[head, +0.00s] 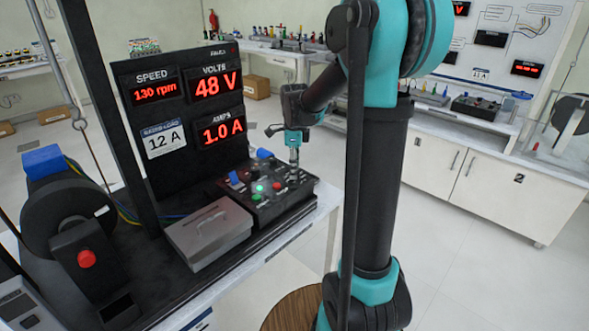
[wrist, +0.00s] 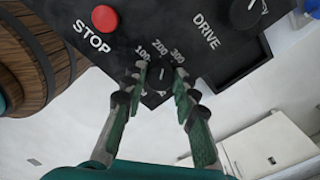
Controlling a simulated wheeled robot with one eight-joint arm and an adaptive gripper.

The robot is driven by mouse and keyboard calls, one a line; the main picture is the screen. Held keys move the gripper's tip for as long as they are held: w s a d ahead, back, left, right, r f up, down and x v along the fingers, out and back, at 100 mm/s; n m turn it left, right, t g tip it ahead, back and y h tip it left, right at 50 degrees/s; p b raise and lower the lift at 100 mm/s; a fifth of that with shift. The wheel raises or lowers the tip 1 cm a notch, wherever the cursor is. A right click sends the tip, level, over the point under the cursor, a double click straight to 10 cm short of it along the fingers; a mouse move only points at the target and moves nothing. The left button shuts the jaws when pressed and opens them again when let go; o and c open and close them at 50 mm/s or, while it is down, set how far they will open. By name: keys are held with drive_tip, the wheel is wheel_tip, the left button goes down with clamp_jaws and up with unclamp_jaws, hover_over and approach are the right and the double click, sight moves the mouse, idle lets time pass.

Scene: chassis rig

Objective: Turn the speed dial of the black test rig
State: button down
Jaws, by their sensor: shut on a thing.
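The black control box (head: 262,205) of the test rig sits on the bench in the head view. Its speed dial (wrist: 158,80), a dark knob ringed by the marks 100, 200 and 300, is at the middle of the wrist view. My gripper (wrist: 161,72) has one finger on each side of the dial and is shut on it. In the head view my gripper (head: 293,166) points down at the back right of the box and hides the dial. The speed display (head: 158,90) reads 130 rpm.
A red STOP button (wrist: 105,18) and a DRIVE switch (wrist: 245,12) flank the dial. A grey lidded box (head: 208,232) and a black motor (head: 65,215) stand on the bench. White cabinets (head: 480,195) stand behind; the floor between is clear.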

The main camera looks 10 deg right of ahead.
drive_tip(key=m, duration=0.6)
drive_tip(key=shift+m, duration=0.3)
idle(0.5)
drive_tip(key=c, duration=1.2)
unclamp_jaws()
wheel_tip(320, 180, up, 12)
drive_tip(key=shift+f, duration=0.1)
drive_tip(key=s+d+f+n+t, duration=0.1)
drive_tip(key=s+f+n, duration=0.5)
drive_tip(key=n, duration=0.3)
drive_tip(key=s+d+f+n+t, duration=0.1)
drive_tip(key=s+f+n, duration=0.6)
drive_tip(key=n, duration=0.3)
drive_tip(key=s+d+f+n+t, duration=0.2)
drive_tip(key=s+f+n, duration=0.5)
drive_tip(key=s+n, duration=0.2)
drive_tip(key=shift+d+f, duration=0.1)
drive_tip(key=shift+f, duration=0.15)
